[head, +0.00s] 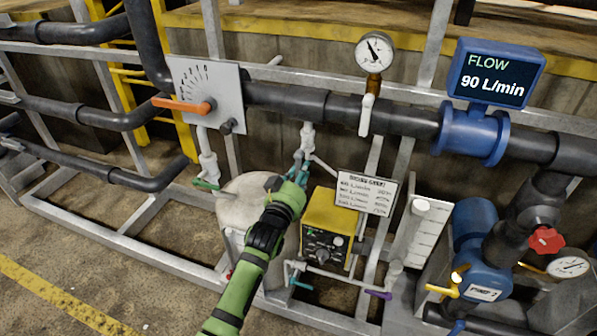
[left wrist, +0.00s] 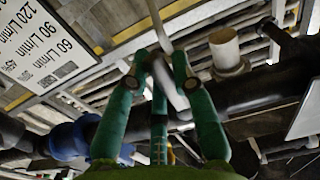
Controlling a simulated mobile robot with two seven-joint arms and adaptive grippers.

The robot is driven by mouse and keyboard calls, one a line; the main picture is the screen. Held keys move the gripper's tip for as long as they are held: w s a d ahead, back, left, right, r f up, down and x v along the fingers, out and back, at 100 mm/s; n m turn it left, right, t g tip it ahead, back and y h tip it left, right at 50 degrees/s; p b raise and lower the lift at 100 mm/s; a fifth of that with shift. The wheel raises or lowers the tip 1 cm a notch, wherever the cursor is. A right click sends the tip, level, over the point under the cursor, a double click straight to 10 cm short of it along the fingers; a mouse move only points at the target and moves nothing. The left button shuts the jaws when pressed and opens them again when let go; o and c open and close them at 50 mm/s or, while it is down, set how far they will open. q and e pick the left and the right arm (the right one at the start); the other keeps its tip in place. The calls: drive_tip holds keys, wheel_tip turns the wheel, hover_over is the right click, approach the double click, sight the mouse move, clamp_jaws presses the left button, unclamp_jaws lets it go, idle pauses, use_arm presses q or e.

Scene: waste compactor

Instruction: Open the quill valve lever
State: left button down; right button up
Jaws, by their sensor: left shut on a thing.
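My left gripper (head: 300,172) reaches up from the bottom of the head view to a pale valve (head: 307,135) that hangs under the main dark pipe. In the head view the fingers mostly hide this lever. No label naming the quill valve is readable, so I cannot tell from a marking whether this is its lever. My right gripper is not in view.
An orange lever (head: 184,105) sits on a scale plate left of the gripper. A blue flow display (head: 493,75) reads 90 L/min. A yellow control box (head: 328,228), a rate sign (head: 366,193) and a pale round tank (head: 240,207) stand close around my arm.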

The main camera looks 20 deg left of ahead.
use_arm(q)
drive_tip(key=shift+d+r, duration=0.1)
idle(0.3)
drive_tip(key=c, duration=1)
unclamp_jaws()
drive_tip(key=s, duration=1.2)
drive_tip(key=shift+a, duration=0.25)
